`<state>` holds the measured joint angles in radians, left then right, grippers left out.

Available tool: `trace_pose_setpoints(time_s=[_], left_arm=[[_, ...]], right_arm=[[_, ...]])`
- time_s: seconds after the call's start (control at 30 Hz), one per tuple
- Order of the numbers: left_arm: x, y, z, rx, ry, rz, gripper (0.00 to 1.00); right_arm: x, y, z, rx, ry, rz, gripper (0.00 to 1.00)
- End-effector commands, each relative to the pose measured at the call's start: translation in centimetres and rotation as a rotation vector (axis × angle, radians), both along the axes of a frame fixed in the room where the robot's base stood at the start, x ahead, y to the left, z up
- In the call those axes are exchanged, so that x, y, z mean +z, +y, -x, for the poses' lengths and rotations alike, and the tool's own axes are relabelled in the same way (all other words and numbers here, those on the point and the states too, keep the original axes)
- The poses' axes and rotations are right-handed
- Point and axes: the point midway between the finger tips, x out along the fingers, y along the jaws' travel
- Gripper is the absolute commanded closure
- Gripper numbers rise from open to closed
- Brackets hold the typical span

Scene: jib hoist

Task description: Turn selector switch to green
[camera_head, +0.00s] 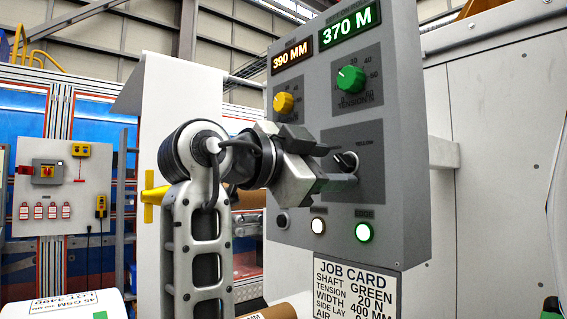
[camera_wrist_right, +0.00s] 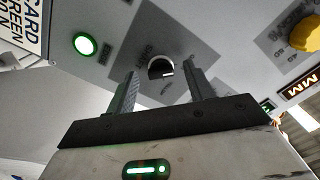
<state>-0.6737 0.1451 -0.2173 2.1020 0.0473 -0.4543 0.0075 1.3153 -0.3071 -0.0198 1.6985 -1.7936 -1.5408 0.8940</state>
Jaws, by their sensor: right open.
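The selector switch (camera_head: 345,161) is a small black knob with a white mark, on a dark grey plate of the grey control panel. The word YELLOW is readable at the plate's upper right; the other label is hidden or too small to read. The knob also shows in the wrist view (camera_wrist_right: 160,68). My right gripper (camera_head: 336,168) is in front of the plate. In the wrist view its two fingers (camera_wrist_right: 159,83) are spread with the knob between them in the picture. I cannot tell whether they touch it. My left gripper is out of view.
Above the switch are a yellow dial (camera_head: 284,104), a green dial (camera_head: 351,79) and lit displays reading 390 MM and 370 M. Below are a lit white button (camera_head: 318,226), a lit green button (camera_head: 363,232) and a job card (camera_head: 352,288) reading SHAFT GREEN.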

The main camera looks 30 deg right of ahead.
Motion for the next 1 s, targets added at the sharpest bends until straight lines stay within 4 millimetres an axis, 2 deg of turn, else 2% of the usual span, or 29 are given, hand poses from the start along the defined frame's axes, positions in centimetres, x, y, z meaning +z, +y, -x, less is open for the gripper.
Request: trace_pose_setpoints(time_s=[0.4, 0.6, 0.8, 1.0], left_arm=[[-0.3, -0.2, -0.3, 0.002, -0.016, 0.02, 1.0], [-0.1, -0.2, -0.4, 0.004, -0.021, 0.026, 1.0], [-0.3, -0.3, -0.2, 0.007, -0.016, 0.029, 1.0], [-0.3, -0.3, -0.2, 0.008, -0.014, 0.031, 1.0]], right_arm=[[-0.1, 9.5, 0.8, 0.001, -0.001, 0.003, 0.47], [0.1, 13.1, 1.2, 0.0, -0.002, 0.003, 0.47], [0.0, 14.6, 1.3, 0.001, 0.0, 0.001, 0.47], [0.0, 14.8, 1.3, 0.001, 0.0, -0.001, 0.47]])
